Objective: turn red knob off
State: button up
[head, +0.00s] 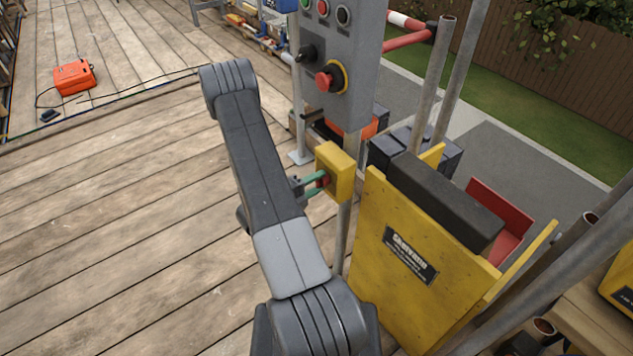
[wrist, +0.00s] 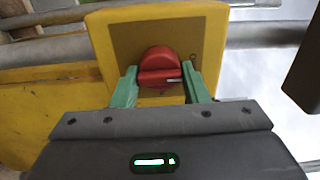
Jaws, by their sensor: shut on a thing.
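The red knob (wrist: 160,68) sits on the face of a yellow box (wrist: 100,38). In the wrist view a light pointer mark on the knob points to the right, slightly downward. In the head view the yellow box (head: 342,172) is fixed to a grey post, and only a bit of the red knob (head: 323,181) shows. My gripper (wrist: 161,82) has green fingers, one on each side of the knob, and is shut on it. In the head view my gripper (head: 318,186) reaches the box from the left.
A grey control panel (head: 343,60) with a red emergency button (head: 327,80) stands above the yellow box. A yellow bin (head: 375,240) and metal poles stand close at right. The wooden deck (head: 120,220) at left is mostly clear, with an orange case (head: 74,77) far off.

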dwell(0.3)
jog(key=o, duration=1)
jog(key=shift+c, duration=0.2)
jog(key=shift+a, duration=0.1)
jog(key=v, duration=1.3)
jog(key=shift+s+a+b, duration=0.25)
jog(key=shift+s+b, duration=0.05)
jog(key=shift+w+d, duration=0.1)
jog(key=shift+p+x, duration=0.3)
jog(key=shift+x, duration=6.5)
